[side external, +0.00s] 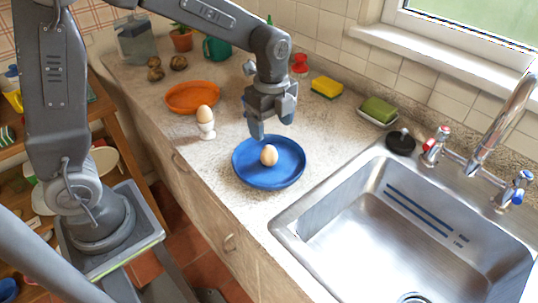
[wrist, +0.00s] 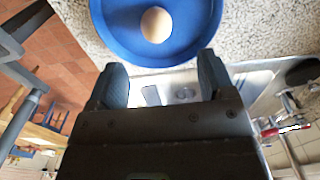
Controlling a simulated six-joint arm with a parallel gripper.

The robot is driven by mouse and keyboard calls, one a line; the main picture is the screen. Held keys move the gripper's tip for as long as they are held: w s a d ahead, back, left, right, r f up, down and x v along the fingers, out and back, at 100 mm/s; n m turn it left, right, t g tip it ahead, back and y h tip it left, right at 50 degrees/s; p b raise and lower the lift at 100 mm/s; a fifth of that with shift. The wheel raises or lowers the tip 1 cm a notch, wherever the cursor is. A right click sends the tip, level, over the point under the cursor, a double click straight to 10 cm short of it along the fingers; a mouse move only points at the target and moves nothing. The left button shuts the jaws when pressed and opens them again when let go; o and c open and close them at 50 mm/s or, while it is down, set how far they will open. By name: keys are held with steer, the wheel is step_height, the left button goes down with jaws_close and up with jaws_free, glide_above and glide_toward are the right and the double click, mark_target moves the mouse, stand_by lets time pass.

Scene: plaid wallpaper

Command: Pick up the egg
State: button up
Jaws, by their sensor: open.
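A light brown egg (side external: 269,155) lies on a blue plate (side external: 262,182) on the counter, left of the sink. In the wrist view the egg (wrist: 156,24) is at the top centre on the blue plate (wrist: 188,42). A second egg (side external: 205,114) stands upright in a white egg cup (side external: 207,131), left of and behind the plate. My gripper (side external: 272,133) is above the back part of the plate, apart from the egg. In the wrist view my gripper (wrist: 162,82) has its fingers spread, with nothing between them.
An orange plate (side external: 192,97) and two dark round items (side external: 156,70) are further back left. A yellow sponge (side external: 327,88) and a green block on a dish (side external: 378,110) lie along the wall. The steel sink (side external: 400,225) and its tap (side external: 505,110) are on the right.

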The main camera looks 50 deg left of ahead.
mark_target(269, 153)
steer(key=f, duration=0.9)
steer(key=shift+s+a, duration=0.1)
steer(key=shift+s, duration=0.15)
steer(key=c, duration=0.7)
